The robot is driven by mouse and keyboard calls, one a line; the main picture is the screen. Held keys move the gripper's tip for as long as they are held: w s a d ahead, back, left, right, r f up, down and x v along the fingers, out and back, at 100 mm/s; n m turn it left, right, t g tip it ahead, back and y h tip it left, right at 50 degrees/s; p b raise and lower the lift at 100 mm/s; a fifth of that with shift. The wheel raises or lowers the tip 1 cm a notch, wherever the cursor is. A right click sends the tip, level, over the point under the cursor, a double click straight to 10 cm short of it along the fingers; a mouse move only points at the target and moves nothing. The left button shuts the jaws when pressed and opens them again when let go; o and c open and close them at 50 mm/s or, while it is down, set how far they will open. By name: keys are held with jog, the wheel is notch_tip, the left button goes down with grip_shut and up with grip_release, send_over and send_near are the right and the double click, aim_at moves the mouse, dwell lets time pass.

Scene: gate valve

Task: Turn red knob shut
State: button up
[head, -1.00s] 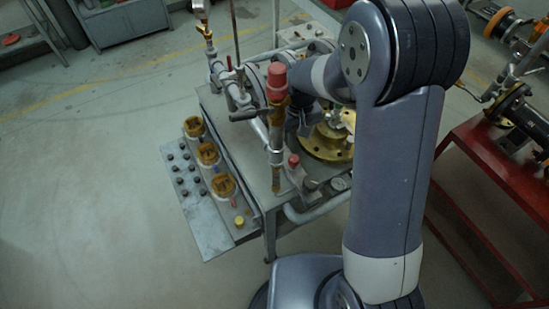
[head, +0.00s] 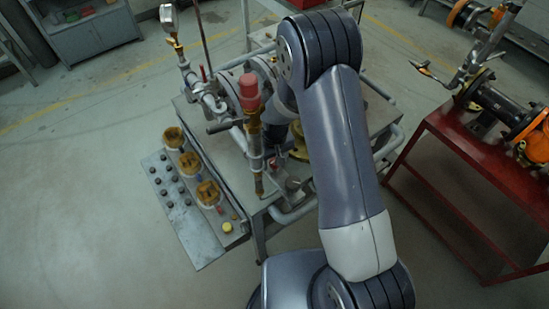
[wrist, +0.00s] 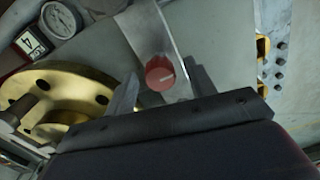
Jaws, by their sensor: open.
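The small red knob (wrist: 160,73) shows in the wrist view with a pale line across its face, on a grey metal bracket. My gripper (wrist: 161,84) is open, with one finger to the left of the knob and one to the right. The knob appears between the fingers in the picture; I cannot tell whether they are level with it or touching.
A larger red cap (head: 249,91) tops a pipe on the bench. A red stand (head: 465,195) is at right. The floor at left is clear.

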jog(key=shift+c, duration=0.3)
jog(key=c, duration=0.9)
jog(key=shift+f+m+b, duration=0.1)
jog(key=shift+m+b, duration=0.2)
jog(key=shift+b, duration=0.05)
jog(key=m+b, duration=0.2)
jog(key=shift+f+b, duration=0.1)
jog(key=shift+b, duration=0.25)
jog(key=m+b, duration=0.3)
jog(key=m, duration=0.3)
jog(key=shift+b, duration=0.4)
jog(key=m+b, duration=0.2)
jog(key=m, duration=0.2)
jog(key=m+b, duration=0.1)
jog(key=m, duration=0.4)
jog(key=shift+r+b, duration=0.2)
jog(key=shift+b, duration=0.15)
jog(key=shift+m, duration=0.3)
